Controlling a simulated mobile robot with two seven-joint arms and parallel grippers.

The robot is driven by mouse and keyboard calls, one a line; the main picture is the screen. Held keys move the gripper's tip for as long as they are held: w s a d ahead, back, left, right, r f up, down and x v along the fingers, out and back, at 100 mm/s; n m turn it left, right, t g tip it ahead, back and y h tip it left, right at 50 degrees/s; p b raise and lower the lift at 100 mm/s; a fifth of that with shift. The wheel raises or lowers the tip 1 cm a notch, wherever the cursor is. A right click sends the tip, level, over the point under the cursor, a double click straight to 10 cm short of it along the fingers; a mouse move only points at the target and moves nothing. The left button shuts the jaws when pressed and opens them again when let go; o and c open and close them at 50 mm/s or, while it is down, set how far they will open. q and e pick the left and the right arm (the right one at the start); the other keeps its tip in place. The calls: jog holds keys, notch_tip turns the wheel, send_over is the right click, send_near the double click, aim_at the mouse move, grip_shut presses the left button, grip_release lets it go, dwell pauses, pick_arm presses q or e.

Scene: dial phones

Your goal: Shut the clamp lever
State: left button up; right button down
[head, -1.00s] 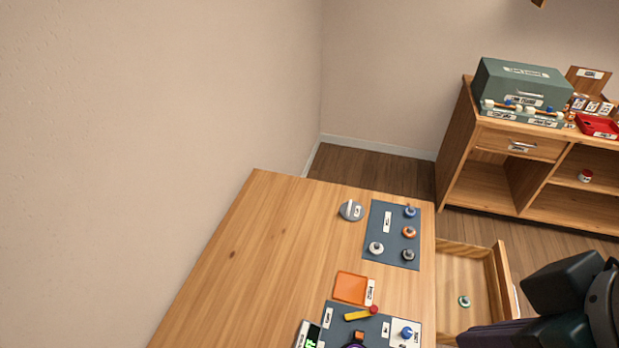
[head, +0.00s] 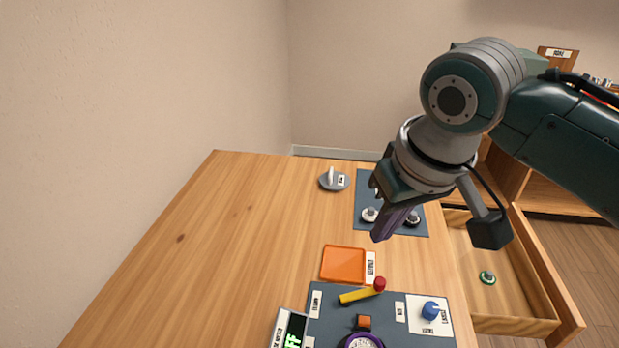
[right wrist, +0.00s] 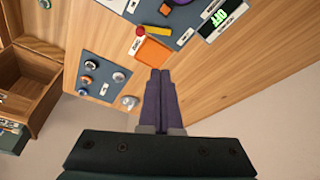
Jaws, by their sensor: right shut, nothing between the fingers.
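The clamp lever (head: 357,294) is a yellow bar with a red knob at its right end, on a dark panel (head: 395,333) at the front of the table in the head view. In the right wrist view the yellow lever (right wrist: 137,44) shows near the top, beside its red knob (right wrist: 140,30). My right gripper (head: 381,237) points down above the table, beyond the lever and apart from it. Its purple fingers (right wrist: 159,73) are together and empty in the right wrist view. My left gripper is not in view.
An orange tray (head: 343,263) lies just behind the panel. A blue mat (head: 366,222) with several dials is partly hidden by my right arm. An open drawer (head: 515,270) juts out at the table's right. The table's left half is clear.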

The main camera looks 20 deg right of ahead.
aim_at(363, 290)
pick_arm(q)
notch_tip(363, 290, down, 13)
jog(key=b, duration=1)
pick_arm(e)
jog(key=w+d+f+m+h, duration=0.1)
jog(key=w+d+f+m, duration=0.1)
jog(key=w+d+f, duration=0.4)
notch_tip(363, 290, down, 3)
jog(key=shift+w+r+m, duration=0.15)
jog(key=shift+w+m, duration=0.05)
jog(key=shift+m, duration=0.2)
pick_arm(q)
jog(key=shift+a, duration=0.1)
